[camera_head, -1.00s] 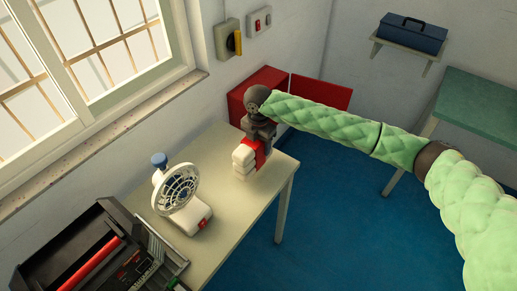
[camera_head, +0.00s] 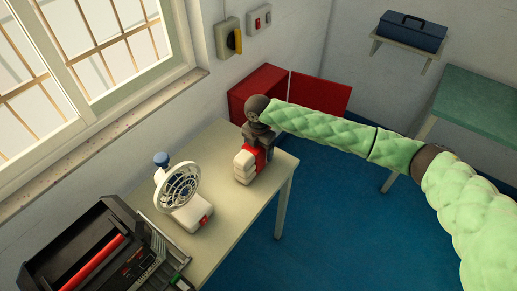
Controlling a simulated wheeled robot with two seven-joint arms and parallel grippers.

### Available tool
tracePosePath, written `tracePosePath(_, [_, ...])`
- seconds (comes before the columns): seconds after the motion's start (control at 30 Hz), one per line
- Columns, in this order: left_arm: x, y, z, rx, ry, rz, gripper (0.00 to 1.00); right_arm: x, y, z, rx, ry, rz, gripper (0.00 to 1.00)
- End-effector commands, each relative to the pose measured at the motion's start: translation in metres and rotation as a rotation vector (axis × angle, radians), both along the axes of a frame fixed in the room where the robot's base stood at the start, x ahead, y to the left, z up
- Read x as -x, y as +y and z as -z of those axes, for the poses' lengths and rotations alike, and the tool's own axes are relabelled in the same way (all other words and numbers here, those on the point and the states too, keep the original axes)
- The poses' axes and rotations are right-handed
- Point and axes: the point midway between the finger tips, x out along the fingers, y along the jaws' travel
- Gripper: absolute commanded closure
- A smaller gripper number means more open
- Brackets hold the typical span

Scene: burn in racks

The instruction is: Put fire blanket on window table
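The fire blanket (camera_head: 244,166) looks like a folded white bundle with a red band. It is at the far right end of the window table (camera_head: 229,222), at or just above the tabletop; I cannot tell whether it touches. My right gripper (camera_head: 262,146) is over the blanket, pointing down, and looks shut on it. Its fingertips are partly hidden by the blanket. My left gripper is not in view.
A white fan (camera_head: 180,190) and a black open case (camera_head: 90,250) with a red bar stand on the table. A red cabinet (camera_head: 262,88) with its door open is behind the gripper. The table's middle is clear.

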Motion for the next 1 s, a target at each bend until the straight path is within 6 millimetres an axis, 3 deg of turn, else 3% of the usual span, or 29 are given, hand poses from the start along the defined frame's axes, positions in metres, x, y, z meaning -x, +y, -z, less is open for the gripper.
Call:
tracePosePath(0.37, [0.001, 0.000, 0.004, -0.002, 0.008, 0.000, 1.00, -0.001, 0.000, -0.009, -0.002, -0.001, -0.001, 0.22])
tracePosePath(0.5, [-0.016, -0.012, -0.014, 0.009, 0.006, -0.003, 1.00, -0.001, 0.000, -0.029, -0.001, -0.003, -0.001, 0.22])
tracePosePath(0.8, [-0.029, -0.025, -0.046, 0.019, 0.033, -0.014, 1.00, -0.001, 0.000, -0.087, -0.001, -0.002, 0.000, 0.22])
tracePosePath(1.0, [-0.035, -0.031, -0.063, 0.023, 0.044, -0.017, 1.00, -0.001, 0.000, -0.113, -0.001, -0.001, 0.000, 0.22])
